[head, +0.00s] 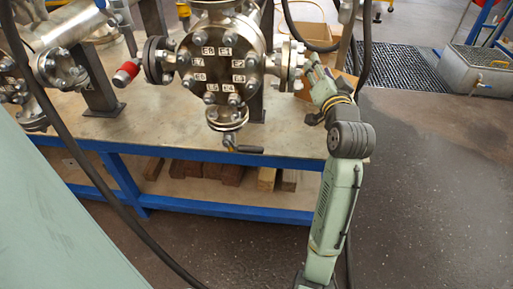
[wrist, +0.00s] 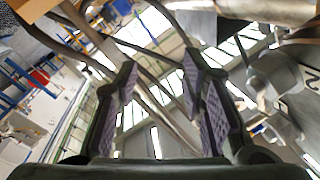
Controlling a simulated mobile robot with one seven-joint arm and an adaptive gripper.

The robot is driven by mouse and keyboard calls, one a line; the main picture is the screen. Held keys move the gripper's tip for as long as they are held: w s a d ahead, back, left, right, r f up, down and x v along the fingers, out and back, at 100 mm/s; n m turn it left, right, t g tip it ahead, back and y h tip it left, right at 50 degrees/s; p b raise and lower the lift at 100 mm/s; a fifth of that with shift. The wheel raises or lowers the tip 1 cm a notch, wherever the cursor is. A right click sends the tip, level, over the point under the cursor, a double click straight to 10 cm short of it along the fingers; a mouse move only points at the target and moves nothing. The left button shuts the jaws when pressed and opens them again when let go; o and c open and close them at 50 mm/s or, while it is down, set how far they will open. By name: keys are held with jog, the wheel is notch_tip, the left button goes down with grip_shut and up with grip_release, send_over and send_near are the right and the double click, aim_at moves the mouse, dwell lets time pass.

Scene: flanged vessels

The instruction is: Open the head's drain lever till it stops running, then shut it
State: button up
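The vessel's round steel head (head: 222,68) faces me on the bench, with a ring of bolts and white number labels. Below it hangs a short flanged drain outlet (head: 228,116). The drain lever (head: 246,149) sticks out to the right under this outlet, at the bench's front edge. Whether liquid runs from the outlet is too small to tell. My gripper (head: 309,62) is up beside the vessel's right side flange, above and to the right of the lever, and apart from it. In the wrist view my gripper (wrist: 160,70) is open, with nothing between its fingers.
The bench (head: 165,122) has a blue frame (head: 200,210) and wooden blocks (head: 230,174) beneath. A red-capped fitting (head: 125,74) sits left of the head. A dark hose (head: 365,45) hangs near my gripper. The floor in front is clear.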

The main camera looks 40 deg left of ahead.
jog(key=s+a+f+m+g+y, duration=0.1)
jog(key=a+f+m+g+y, duration=0.15)
jog(key=f+m+g, duration=0.6)
jog(key=m+g+b, duration=0.2)
jog(key=m+g, duration=0.1)
jog(key=g, duration=1.2)
send_near(257, 147)
jog(key=shift+n, duration=0.25)
jog(key=x, duration=0.3)
jog(key=p+x, duration=0.1)
jog(key=x, duration=0.2)
jog(key=f+x, duration=0.1)
jog(key=x, duration=0.3)
jog(key=shift+c, duration=0.3)
jog(key=shift+r+t+y, duration=0.1)
jog(key=shift+t+y, duration=0.15)
grip_shut()
